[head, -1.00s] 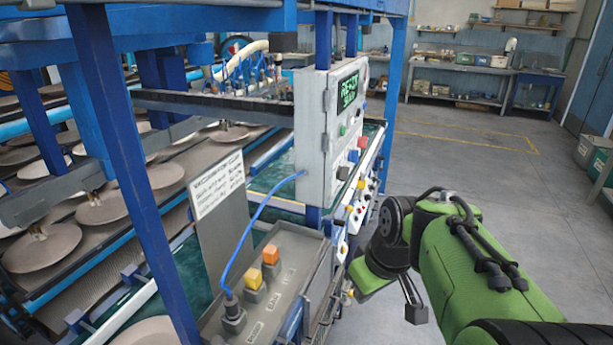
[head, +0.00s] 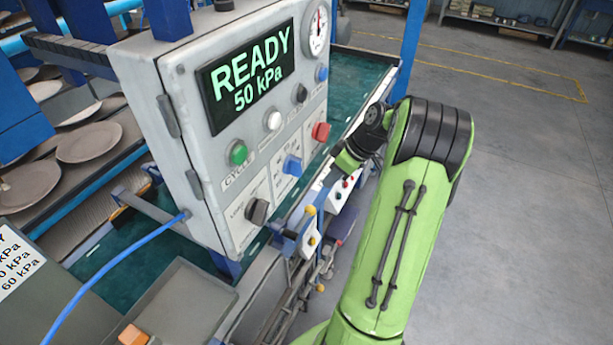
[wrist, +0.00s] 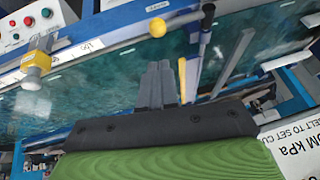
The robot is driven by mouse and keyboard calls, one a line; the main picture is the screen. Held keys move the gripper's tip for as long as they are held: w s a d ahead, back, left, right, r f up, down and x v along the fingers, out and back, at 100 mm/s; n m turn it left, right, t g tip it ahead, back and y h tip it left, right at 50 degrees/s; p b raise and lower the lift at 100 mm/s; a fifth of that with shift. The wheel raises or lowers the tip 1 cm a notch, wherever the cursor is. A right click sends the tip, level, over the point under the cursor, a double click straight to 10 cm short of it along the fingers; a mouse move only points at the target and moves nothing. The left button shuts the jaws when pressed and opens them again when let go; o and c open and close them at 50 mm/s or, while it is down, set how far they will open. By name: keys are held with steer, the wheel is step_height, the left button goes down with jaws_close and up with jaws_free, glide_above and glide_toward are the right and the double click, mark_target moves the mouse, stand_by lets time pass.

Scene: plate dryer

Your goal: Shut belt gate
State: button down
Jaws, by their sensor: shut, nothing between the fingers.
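My gripper (wrist: 160,84) shows in the wrist view with its dark fingers together and nothing between them. It is over or beside a teal surface (wrist: 120,70); contact cannot be told. In the head view my wrist hangs beside the right side of the control box, and the fingertips cannot be made out. I cannot tell for sure which part is the belt gate. Near the fingers in the wrist view are a yellow ball knob (wrist: 157,27), an upright yellow-tipped rod (wrist: 182,78) and a yellow block on a bracket (wrist: 37,60).
The grey control box (head: 190,110) has a display (head: 248,75) reading READY 50 kPa, with coloured buttons and a gauge (head: 317,30). Small levers and button plates (head: 312,238) line the edge below it. A blue post (head: 412,45) stands behind my arm. Open floor lies right.

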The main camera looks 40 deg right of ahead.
steer(key=b+x, duration=0.1)
steer(key=x, duration=0.9)
steer(key=shift+w+d+b, duration=0.1)
steer(key=shift+d+b, duration=0.05)
steer(key=shift+b, duration=0.25)
